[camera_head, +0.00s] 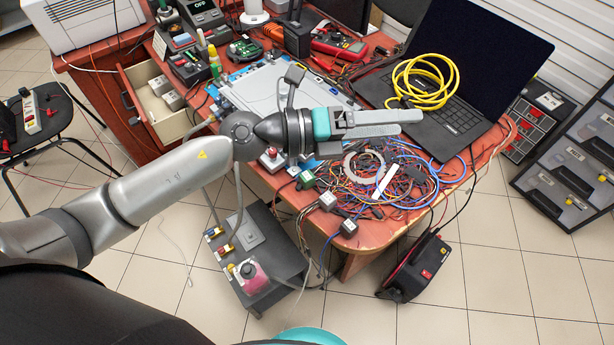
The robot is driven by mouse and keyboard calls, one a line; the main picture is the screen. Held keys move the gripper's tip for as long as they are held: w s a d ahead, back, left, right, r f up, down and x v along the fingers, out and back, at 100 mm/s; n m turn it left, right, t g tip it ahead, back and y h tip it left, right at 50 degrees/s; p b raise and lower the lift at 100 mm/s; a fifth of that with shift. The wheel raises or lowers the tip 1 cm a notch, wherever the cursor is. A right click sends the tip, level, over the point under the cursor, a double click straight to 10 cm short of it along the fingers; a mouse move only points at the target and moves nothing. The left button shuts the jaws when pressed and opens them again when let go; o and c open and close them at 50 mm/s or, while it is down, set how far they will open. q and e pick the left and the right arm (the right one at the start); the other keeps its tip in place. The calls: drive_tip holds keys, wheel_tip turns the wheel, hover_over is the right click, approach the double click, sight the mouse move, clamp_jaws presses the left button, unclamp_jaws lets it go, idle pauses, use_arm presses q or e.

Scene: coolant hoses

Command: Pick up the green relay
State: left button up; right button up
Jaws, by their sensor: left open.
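A small block with a green side and a pale top (305,179), which looks like the green relay, lies near the front edge of the red table, left of the tangled wires. My left gripper (408,122) reaches across the table from the left, its fingers pointing right. It is open with nothing visible between the fingers. In the picture it is above and to the right of the green block, apart from it. Two similar small blocks, one with a pale top (327,200) and one at the table corner (348,227), lie close by. My right gripper is out of view.
Tangled wires (405,185) cover the table's front right. A laptop (450,112) with a coiled yellow hose (425,80) stands behind. An open drawer (158,100) juts out at left. A dark box (262,255) stands on the floor in front.

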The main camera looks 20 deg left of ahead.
use_arm(q)
drive_tip(key=s+a+f+m+g+y, duration=0.2)
drive_tip(key=a+f+m+g+y, duration=0.15)
drive_tip(key=f+m, duration=0.25)
drive_tip(key=m+y, duration=0.2)
drive_tip(key=y, duration=0.7)
approach(307, 176)
drive_tip(key=w+f, duration=0.1)
drive_tip(key=w+d+f+b, duration=0.1)
drive_tip(key=f, duration=0.1)
drive_tip(key=shift+f+g, duration=0.1)
drive_tip(key=shift+g, duration=0.25)
drive_tip(key=shift+b+x, duration=0.65)
drive_tip(key=shift+x, duration=2.55)
drive_tip(key=shift+s, duration=0.15)
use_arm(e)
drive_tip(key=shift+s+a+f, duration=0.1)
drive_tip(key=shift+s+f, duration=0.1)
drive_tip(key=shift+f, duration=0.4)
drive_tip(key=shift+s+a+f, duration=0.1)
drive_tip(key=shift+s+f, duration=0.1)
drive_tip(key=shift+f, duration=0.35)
use_arm(q)
drive_tip(key=shift+c, duration=0.2)
clamp_jaws()
